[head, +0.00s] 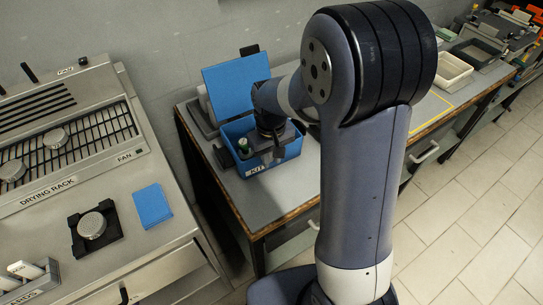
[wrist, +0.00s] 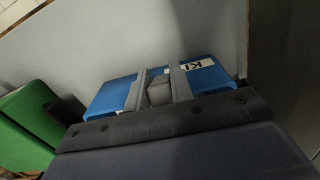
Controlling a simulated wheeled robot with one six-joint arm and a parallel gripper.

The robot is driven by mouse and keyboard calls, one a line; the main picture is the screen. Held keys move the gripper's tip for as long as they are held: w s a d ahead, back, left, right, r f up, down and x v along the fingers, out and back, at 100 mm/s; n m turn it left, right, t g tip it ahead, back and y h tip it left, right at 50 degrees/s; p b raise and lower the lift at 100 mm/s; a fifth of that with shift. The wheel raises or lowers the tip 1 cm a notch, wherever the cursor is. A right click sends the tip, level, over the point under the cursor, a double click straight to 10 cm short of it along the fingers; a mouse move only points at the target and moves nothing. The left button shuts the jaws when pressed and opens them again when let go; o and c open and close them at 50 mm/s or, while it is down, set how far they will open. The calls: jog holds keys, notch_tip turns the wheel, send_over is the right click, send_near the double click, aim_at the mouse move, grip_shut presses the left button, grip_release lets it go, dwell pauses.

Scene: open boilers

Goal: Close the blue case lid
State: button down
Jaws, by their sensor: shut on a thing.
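The blue case (head: 283,162) sits on the grey bench with its blue lid (head: 232,84) raised open behind it. Its white label shows on the front, and the case wall also shows in the wrist view (wrist: 112,96). My gripper (head: 268,156) points down over the case opening. In the wrist view my gripper (wrist: 160,88) is shut on a small grey block (wrist: 158,93), beside the case's labelled wall. A green item (head: 243,146) with a pale top stands in the left of the case. My arm hides part of the lid's right side and the case interior.
A cream tray (head: 452,70) and a dark tray (head: 475,53) lie farther right along the bench. Bench surface in front of the case is clear.

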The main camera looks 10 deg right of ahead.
jog(key=shift+s+f, duration=0.2)
jog(key=shift+f, duration=0.1)
jog(key=c, duration=1.6)
grip_release()
jog(key=o, duration=0.4)
jog(key=shift+w+r, duration=0.15)
jog(key=shift+w, duration=0.05)
jog(key=shift+c, duration=0.2)
notch_tip(320, 180, up, 11)
jog(key=shift+w+f+p, duration=0.1)
jog(key=shift+p, duration=0.2)
